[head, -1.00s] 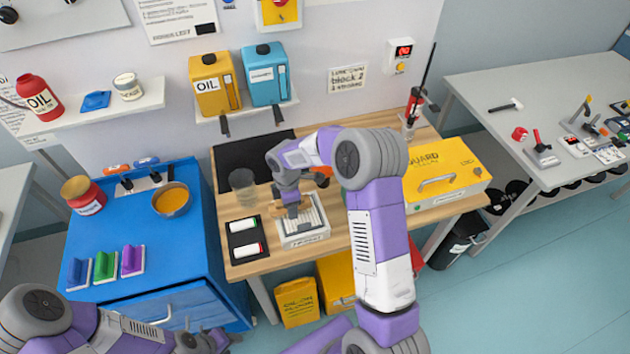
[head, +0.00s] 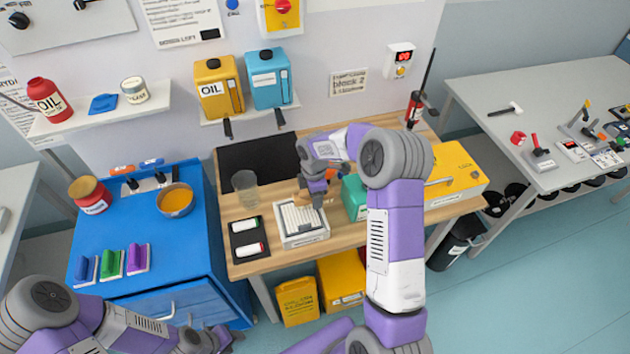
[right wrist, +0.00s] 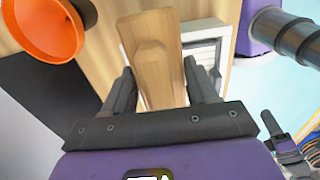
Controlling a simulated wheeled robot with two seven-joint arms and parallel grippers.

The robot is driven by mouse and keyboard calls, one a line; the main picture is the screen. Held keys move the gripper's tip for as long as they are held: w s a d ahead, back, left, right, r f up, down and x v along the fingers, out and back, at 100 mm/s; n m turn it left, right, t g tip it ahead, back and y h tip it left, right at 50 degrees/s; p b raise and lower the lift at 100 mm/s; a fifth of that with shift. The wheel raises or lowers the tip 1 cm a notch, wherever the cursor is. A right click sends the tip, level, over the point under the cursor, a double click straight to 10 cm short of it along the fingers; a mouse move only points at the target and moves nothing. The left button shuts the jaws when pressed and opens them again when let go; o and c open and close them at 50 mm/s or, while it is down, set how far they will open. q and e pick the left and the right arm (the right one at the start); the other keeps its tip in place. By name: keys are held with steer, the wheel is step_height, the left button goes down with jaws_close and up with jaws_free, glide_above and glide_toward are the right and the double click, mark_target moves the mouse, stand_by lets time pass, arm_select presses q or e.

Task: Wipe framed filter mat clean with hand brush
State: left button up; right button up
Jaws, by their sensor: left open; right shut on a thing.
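The framed filter mat (head: 303,238), a white pleated panel in a light frame, lies on the wooden bench top; its edge also shows in the right wrist view (right wrist: 222,40). My right gripper (head: 317,202) is shut on the hand brush, whose wooden handle (right wrist: 155,70) runs between the fingers in the right wrist view. It is at the mat's back right edge. The bristles are hidden, so I cannot tell whether they touch the mat. My left gripper (head: 212,341) is open and empty, low at the bottom left of the head view, away from the bench.
A green box (head: 354,198) and a yellow case (head: 460,178) stand to the right. An orange funnel-like piece (right wrist: 45,25) is near my right gripper.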

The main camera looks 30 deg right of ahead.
steer(key=shift+a+r+p, duration=0.15)
steer(key=shift+r+p, duration=1.65)
steer(key=shift+r, duration=1)
steer(key=shift+s+f, duration=0.1)
